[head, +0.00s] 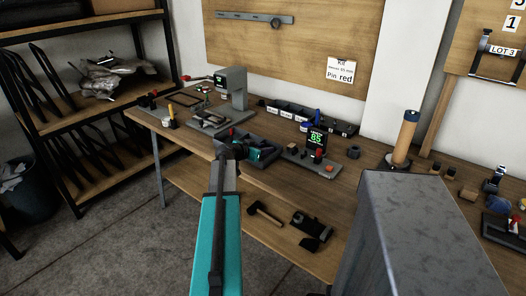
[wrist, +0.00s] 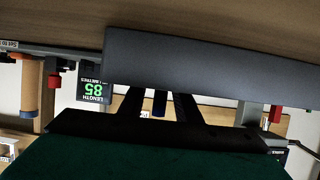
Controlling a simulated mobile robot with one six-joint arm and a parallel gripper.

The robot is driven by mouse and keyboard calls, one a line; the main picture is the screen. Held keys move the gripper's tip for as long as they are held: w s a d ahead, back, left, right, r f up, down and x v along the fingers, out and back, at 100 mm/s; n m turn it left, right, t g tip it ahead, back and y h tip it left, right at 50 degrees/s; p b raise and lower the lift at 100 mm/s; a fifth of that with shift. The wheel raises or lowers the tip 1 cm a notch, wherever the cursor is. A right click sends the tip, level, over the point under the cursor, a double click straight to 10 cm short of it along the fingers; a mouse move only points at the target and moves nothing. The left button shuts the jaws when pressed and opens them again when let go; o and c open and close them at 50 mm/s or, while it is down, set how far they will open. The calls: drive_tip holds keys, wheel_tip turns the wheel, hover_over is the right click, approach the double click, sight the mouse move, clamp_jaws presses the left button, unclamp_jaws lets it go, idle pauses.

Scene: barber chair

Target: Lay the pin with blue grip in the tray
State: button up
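My gripper (head: 255,153) is low over the workbench, at a dark open tray (head: 275,146); its fingertips are hard to make out in the head view. In the wrist view, which is upside down, two dark fingers of my gripper (wrist: 158,105) stand apart, and a dark wall, likely the tray's (wrist: 210,70), hides their ends. A blue grip (wrist: 160,103) shows between them with a gap on each side; I cannot tell whether it is between the fingers or beyond them. In the head view a blue grip (head: 317,115) shows behind the gauge display.
The gauge display (head: 316,138) reading 85 stands right of the tray. A row of dark bins (head: 305,114) lies behind. A grey press-like stand (head: 233,88) is at the back left. A wooden cylinder (head: 404,138) stands to the right. A large grey block (head: 415,235) fills the front right.

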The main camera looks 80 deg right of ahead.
drive_tip(key=shift+r+p, duration=0.2)
drive_tip(key=shift+p, duration=0.1)
drive_tip(key=shift+w+a, duration=0.2)
drive_tip(key=shift+a, duration=0.1)
drive_tip(key=b+v, duration=0.2)
drive_tip(key=v, duration=0.9)
drive_tip(key=shift+a+r, duration=0.1)
idle(0.4)
